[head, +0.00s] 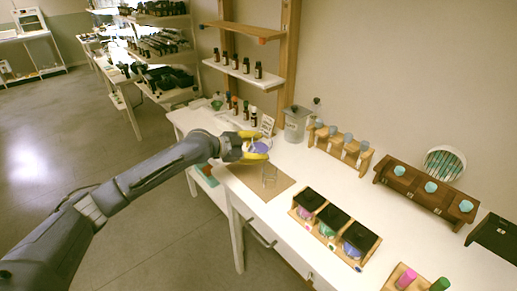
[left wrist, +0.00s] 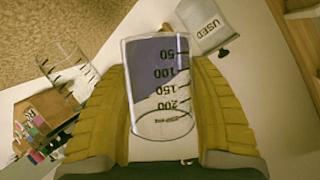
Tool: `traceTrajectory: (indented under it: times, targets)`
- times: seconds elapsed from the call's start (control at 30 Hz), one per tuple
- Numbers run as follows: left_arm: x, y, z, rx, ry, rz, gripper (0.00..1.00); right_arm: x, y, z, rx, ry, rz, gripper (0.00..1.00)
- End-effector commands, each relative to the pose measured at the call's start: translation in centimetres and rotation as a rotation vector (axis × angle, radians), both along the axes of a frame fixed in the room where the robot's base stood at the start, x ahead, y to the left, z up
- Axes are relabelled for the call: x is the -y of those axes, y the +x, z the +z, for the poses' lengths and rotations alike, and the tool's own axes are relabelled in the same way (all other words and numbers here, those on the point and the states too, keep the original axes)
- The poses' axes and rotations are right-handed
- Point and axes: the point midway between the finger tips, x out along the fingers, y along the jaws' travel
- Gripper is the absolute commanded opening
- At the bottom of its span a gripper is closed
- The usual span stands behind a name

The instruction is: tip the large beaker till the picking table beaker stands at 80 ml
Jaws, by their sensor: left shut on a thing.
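My left gripper (head: 256,146) is shut on the large beaker (head: 262,147), with its yellow fingers on both sides of the glass. In the left wrist view the large beaker (left wrist: 157,95) shows marks from 50 to 200 and blue-violet liquid. The liquid's edge runs slantwise across the glass, so the beaker looks tilted. The picking table beaker (head: 269,178) stands upright on a brown mat (head: 246,182), just below and right of the held beaker. It also shows at the left of the left wrist view (left wrist: 66,70) and looks clear; its level cannot be read. My right gripper is out of view.
A container marked USED (left wrist: 203,24) stands behind the beakers, also in the head view (head: 297,124). A wooden rack with dark-lidded jars (head: 334,228) stands right of the mat. Dark bottles (head: 246,108) stand behind the gripper. White table is bare between the mat and racks.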

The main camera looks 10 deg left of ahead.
Motion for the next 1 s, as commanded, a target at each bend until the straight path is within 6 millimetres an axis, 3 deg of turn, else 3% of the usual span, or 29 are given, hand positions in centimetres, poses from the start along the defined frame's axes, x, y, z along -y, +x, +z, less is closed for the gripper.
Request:
traceTrajectory:
  times: [1.0]
  targets:
    - [0.5,-0.5,1.2,0.072,0.056,0.000,0.17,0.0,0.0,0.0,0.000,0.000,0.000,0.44]
